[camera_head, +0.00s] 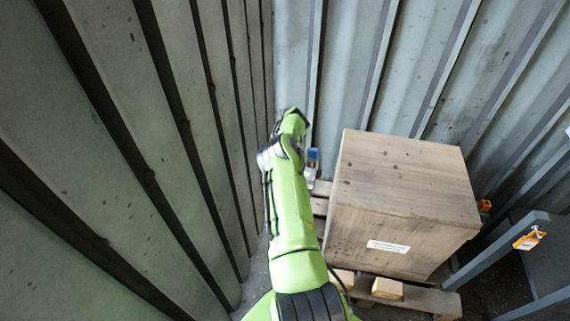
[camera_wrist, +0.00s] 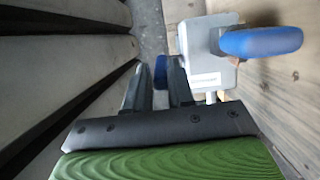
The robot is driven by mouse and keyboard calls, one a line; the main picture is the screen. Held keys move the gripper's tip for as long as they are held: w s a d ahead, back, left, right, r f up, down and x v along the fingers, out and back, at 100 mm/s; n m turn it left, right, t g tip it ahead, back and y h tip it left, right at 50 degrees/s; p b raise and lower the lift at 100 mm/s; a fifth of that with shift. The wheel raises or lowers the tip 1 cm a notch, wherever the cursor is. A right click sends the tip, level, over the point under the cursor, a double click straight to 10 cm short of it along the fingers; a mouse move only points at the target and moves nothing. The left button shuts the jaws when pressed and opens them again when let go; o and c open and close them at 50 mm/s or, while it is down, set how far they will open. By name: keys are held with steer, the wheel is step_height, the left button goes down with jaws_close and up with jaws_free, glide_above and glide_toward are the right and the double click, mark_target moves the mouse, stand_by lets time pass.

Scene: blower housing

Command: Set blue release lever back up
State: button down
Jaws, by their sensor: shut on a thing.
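In the wrist view, a pale grey housing (camera_wrist: 208,55) with a white label shows at upper centre. The blue release lever (camera_wrist: 161,72), a small blue piece at the housing's left side, sits between my fingertips. My gripper (camera_wrist: 157,84) is shut on it; the fingers partly hide it. A larger rounded blue handle (camera_wrist: 262,41) sticks out from the housing to the right, apart from my fingers. In the head view, the housing (camera_head: 310,172) is small, with blue at its top, just right of my wrist. My fingers are hidden there behind my arm.
A large wooden crate (camera_head: 400,190) stands on a pallet (camera_head: 420,298) close right of my arm. Corrugated metal walls (camera_head: 130,130) rise at left and behind. A grey-blue frame (camera_head: 500,255) with an orange tag is at far right. Little room lies beside my arm.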

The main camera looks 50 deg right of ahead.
steer(key=shift+d+y+b, duration=0.2)
steer(key=shift+y+b, duration=0.1)
stand_by(0.4)
steer(key=c, duration=1.3)
jaws_free()
steer(key=shift+f, duration=0.1)
steer(key=p+v, duration=0.2)
steer(key=v, duration=0.6)
steer(key=p+v, duration=0.3)
steer(key=v, duration=0.4)
steer(key=shift+w+a+r, duration=0.15)
steer(key=shift+w+r, duration=0.05)
steer(key=shift+r, duration=0.2)
